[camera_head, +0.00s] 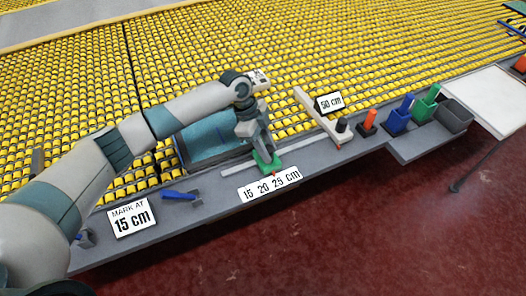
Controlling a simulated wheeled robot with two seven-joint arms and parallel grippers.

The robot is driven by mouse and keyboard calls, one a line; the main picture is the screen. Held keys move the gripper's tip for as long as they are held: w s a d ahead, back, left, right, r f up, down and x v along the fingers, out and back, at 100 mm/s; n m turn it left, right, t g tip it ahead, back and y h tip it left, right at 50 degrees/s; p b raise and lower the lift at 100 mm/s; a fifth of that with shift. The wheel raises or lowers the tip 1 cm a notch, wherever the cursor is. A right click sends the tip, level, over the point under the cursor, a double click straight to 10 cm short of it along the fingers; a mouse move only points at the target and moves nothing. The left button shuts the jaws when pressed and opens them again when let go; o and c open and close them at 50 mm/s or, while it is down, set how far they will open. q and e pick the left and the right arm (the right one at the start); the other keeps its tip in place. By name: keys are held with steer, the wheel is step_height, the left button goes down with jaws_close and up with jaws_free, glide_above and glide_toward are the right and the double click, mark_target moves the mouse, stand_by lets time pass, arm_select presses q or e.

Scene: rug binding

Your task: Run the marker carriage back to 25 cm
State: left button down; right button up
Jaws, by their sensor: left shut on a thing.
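The green marker carriage (266,166) sits on a pale rail (238,170) along the grey bench edge. A small red pointer (273,173) sticks out at its front. A white scale card (270,187) reading 15 20 25 cm stands just in front. The pointer is behind the card, around its 20 to 25 part; the exact reading is too small to tell. My left gripper (265,153) comes down from above and is shut on the carriage, hiding part of it. My right gripper is not in view.
A card reading MARK AT 15 cm (131,219) stands left, near a blue tool (181,195). A teal panel (208,138) lies behind the rail. To the right are a 50 cm card (329,103), a white bar (316,112), and blue (397,123) and green (424,109) holders.

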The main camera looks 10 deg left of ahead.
arm_select(q)
steer(key=shift+w+d+r, duration=0.15)
steer(key=shift+r, duration=0.05)
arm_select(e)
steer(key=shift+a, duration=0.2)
arm_select(q)
steer(key=c, duration=1.4)
jaws_free()
steer(key=shift+o, duration=0.2)
steer(key=shift+d+f, duration=0.1)
steer(key=shift+d, duration=0.05)
steer(key=shift+a+r, duration=0.4)
steer(key=shift+r, duration=0.15)
steer(key=b+v, duration=0.4)
steer(key=v, duration=1.2)
steer(key=shift+w, duration=0.15)
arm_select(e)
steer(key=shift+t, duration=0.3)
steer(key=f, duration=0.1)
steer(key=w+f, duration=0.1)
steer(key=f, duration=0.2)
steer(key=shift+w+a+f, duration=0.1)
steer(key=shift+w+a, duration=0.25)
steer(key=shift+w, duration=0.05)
arm_select(q)
steer(key=shift+d, duration=0.1)
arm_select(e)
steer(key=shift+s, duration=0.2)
